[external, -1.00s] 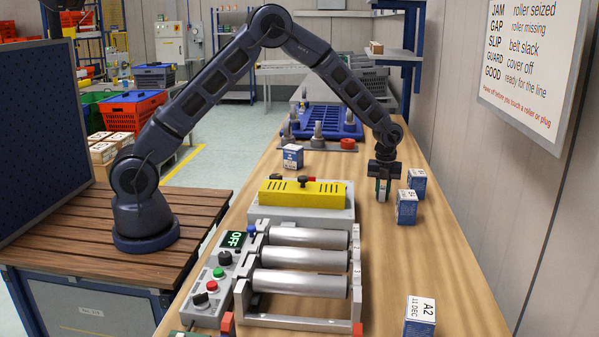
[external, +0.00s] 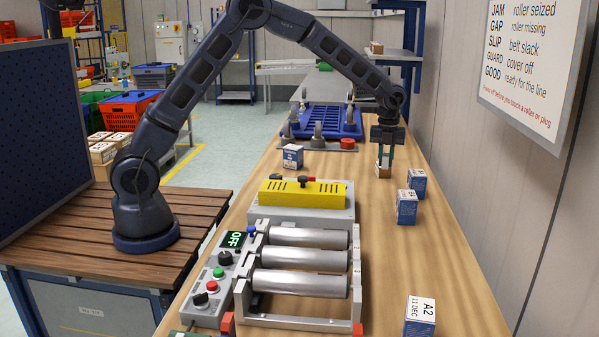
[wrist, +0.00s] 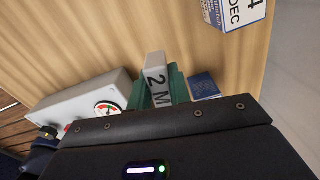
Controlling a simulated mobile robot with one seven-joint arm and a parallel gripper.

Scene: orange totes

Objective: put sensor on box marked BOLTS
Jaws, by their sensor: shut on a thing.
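My gripper (external: 384,158) points down above the wooden table, right of the yellow-topped machine. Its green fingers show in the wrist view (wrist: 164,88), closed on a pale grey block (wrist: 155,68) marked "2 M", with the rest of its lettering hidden. In the external view a small pale and brown piece (external: 383,172) shows at the fingertips; I cannot tell whether it touches the table. No label reading BOLTS is legible, and I cannot tell which thing is the sensor.
Two blue-and-white boxes (external: 416,181) (external: 406,207) stand right of my gripper, and box A2 (external: 420,316) stands at the front. Another (external: 293,157) is left. The yellow-topped machine (external: 303,193) and rollers (external: 304,258) fill the middle. A blue tray (external: 325,122) lies behind.

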